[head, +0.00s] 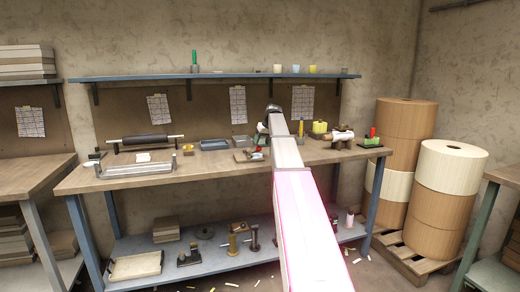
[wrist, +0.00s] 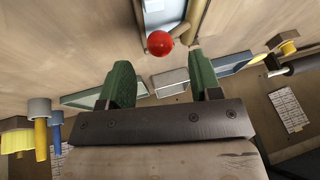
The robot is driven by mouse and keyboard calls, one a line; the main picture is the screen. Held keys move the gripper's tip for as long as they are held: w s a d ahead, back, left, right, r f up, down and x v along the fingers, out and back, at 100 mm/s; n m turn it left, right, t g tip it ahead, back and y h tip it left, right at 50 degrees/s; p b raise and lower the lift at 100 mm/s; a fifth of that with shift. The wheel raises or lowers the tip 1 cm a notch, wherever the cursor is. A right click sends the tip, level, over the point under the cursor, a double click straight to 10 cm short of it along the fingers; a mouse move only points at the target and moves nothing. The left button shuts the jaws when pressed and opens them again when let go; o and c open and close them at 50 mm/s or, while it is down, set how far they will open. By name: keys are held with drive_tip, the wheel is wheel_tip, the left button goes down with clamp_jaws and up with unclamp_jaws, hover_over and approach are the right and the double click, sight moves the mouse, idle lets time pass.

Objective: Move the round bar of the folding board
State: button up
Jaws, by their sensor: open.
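The folding board (head: 243,156) lies on the workbench below and left of my gripper in the head view. In the wrist view, part of a pale board (wrist: 162,12) shows at the top edge, cut off by the frame. A tan round bar (wrist: 197,18) runs along its right side, and a red ball knob (wrist: 160,43) sits at its near end. The knob also shows in the head view (head: 258,149). My gripper (wrist: 160,62) has two green fingers spread apart with nothing held between them. The bar lies beyond the fingertips, apart from them.
A yellow item (head: 319,128) and a white roll (head: 343,136) stand right. A blue shelf (head: 150,77) hangs above.

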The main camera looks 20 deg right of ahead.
sight(255, 151)
drive_tip(key=shift+x, duration=2.3)
clamp_jaws()
